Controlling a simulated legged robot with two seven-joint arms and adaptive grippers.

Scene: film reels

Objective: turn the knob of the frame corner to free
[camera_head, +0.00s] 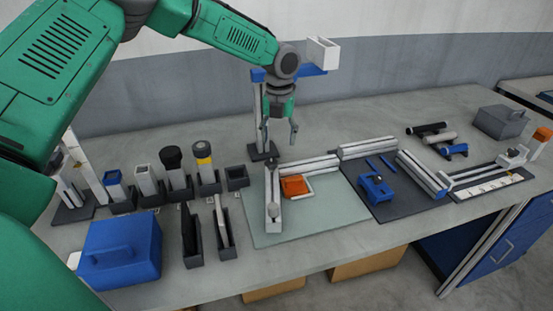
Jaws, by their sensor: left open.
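My left gripper (280,138) hangs open and empty, pointing down, above the back of the table. It is apart from everything below it. A metal frame corner (272,187) of light bars lies on the pale green mat (325,218), below my gripper in the picture. An orange block (294,186) sits inside the angle of the bars. My right gripper is out of view.
A post on a dark base (263,152) stands beside my gripper. A blue lidded box (120,250), dark holders (192,236) and upright tools fill the left. A blue clamp-like part (376,188) lies on a dark mat at right. The table front is mostly clear.

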